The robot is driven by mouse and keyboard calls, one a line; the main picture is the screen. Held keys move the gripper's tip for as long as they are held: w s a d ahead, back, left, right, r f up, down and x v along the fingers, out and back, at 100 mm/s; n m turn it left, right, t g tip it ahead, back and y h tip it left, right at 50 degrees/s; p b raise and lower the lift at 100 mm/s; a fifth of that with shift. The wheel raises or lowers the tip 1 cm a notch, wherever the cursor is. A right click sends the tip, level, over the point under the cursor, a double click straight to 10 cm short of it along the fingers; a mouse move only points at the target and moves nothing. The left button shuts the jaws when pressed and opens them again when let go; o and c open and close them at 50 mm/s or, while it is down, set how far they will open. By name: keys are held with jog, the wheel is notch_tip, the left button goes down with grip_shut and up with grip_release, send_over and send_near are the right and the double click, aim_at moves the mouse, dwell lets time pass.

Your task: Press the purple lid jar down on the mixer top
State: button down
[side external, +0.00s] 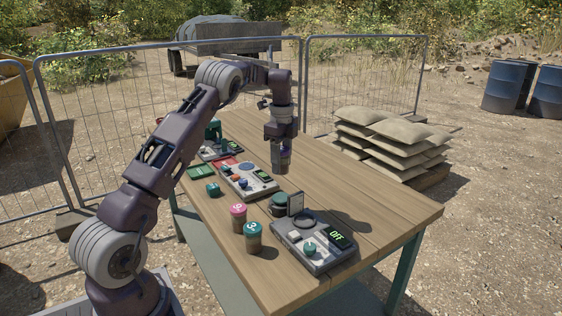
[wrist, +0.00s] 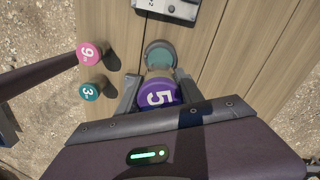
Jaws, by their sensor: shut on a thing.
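My gripper (side external: 283,145) points down over the table and is shut on the purple lid jar (side external: 284,164). In the wrist view the jar's purple lid (wrist: 158,93), marked 5, sits between the two fingers of my gripper (wrist: 157,86). The jar is upright and held in the air. A low dark round unit with a teal top (side external: 280,204) stands on the table below it; its teal top (wrist: 159,54) shows just past the jar in the wrist view. It may be the mixer, but I cannot tell for sure.
A pink-lid jar (side external: 238,217) and a teal-lid jar (side external: 254,236) stand at the table's near-left edge. A device with a blue disc (side external: 247,180) lies behind. The table's right side is clear.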

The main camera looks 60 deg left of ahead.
send_over(281, 197)
jog(key=shift+f, duration=3.85)
jog(key=shift+f, duration=0.95)
dwell(0.4)
jog(key=shift+r, duration=3.55)
